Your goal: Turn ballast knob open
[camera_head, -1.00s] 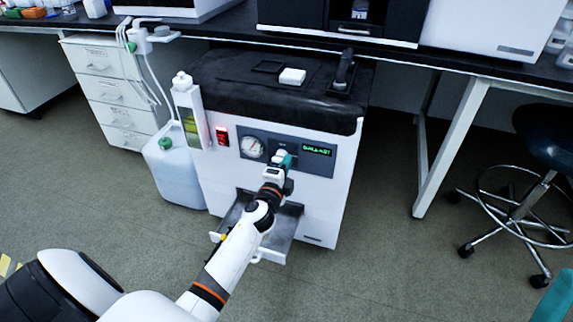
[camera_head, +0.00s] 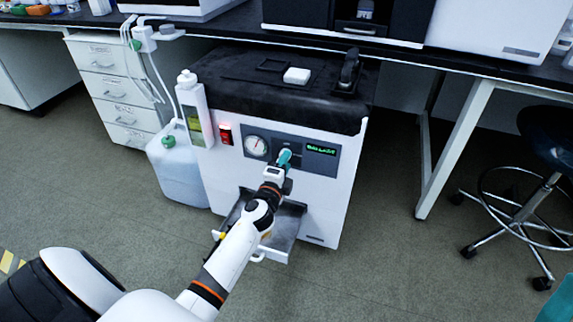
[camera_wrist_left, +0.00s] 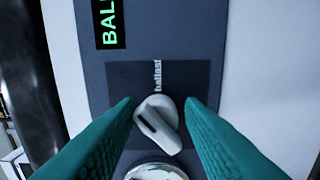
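The ballast knob (camera_wrist_left: 158,122) is a pale grey knob with a raised bar, on a dark panel under the "ballast" label. In the left wrist view its bar lies at a slant. My left gripper (camera_head: 284,158) is at the front panel (camera_head: 317,163) of the white cabinet. In the wrist view its two teal fingers (camera_wrist_left: 160,106) stand apart on either side of the knob, with narrow gaps visible. In the head view the gripper hides the knob. A teal piece, apparently of my right gripper (camera_head: 556,308), shows at the lower right corner.
A round gauge (camera_head: 256,146), a red-lit switch (camera_head: 226,134) and a green-lettered display (camera_head: 321,149) are near the knob. A metal tray (camera_head: 283,240) juts out below. A plastic jug (camera_head: 178,175) stands at left, a stool (camera_head: 545,140) at right.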

